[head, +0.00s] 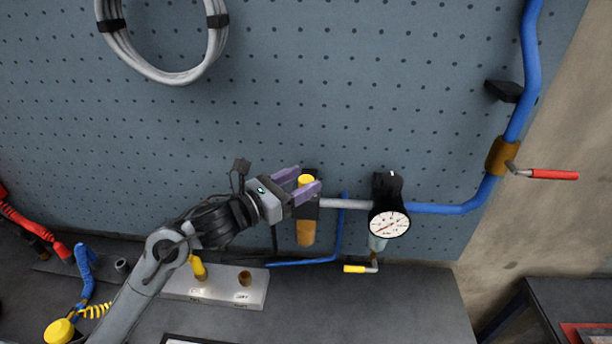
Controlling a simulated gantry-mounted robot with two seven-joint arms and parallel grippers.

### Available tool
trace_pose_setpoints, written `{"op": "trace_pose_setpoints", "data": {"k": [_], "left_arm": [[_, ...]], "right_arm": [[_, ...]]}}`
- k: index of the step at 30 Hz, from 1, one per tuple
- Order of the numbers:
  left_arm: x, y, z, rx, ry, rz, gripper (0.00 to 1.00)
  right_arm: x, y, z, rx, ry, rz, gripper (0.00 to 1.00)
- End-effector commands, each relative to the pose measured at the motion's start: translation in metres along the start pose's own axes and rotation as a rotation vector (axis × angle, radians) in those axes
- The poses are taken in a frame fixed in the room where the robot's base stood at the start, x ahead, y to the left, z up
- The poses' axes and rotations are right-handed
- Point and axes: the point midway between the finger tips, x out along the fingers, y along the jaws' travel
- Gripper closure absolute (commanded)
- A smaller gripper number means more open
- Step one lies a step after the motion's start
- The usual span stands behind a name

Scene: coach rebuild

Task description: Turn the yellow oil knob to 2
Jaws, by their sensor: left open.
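The yellow oil knob (306,180) tops a black unit on the pegboard wall, with an amber bowl (305,233) below it. My left gripper (310,180) is open, its two purple fingers on either side of the knob in the picture. Whether the fingers touch the knob cannot be told. No number marks on the knob can be read from here. My right gripper is not in view.
A round pressure gauge (389,224) is to the right, joined by a grey pipe (345,204). A blue pipe (447,209) runs to a red-handled valve (553,174). A yellow-handled valve (355,269) sits below the gauge. A light block (218,291) lies on the bench.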

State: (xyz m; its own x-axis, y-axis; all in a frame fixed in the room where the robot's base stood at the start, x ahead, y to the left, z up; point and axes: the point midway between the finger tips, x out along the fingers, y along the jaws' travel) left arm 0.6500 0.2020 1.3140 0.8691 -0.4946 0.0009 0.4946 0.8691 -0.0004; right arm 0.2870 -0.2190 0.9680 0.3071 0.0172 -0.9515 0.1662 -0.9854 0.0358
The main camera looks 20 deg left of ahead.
Motion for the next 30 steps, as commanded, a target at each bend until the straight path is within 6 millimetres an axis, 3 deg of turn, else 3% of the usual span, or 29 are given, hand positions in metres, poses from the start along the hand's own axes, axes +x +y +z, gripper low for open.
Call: {"op": "trace_pose_setpoints", "data": {"k": [6,17,26,30], "left_arm": [[0.017,0.000,0.000,-0.001,0.000,-0.001,0.41],[0.019,-0.001,-0.001,0.000,0.001,-0.001,0.43],[0.019,-0.001,-0.001,0.000,0.001,-0.001,0.89],[0.019,-0.001,-0.001,0.001,0.001,0.002,0.91]], "right_arm": [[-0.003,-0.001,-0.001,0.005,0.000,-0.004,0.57],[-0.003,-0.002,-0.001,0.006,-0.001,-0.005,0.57],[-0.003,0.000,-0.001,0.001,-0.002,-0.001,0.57],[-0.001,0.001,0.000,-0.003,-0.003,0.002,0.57]]}}
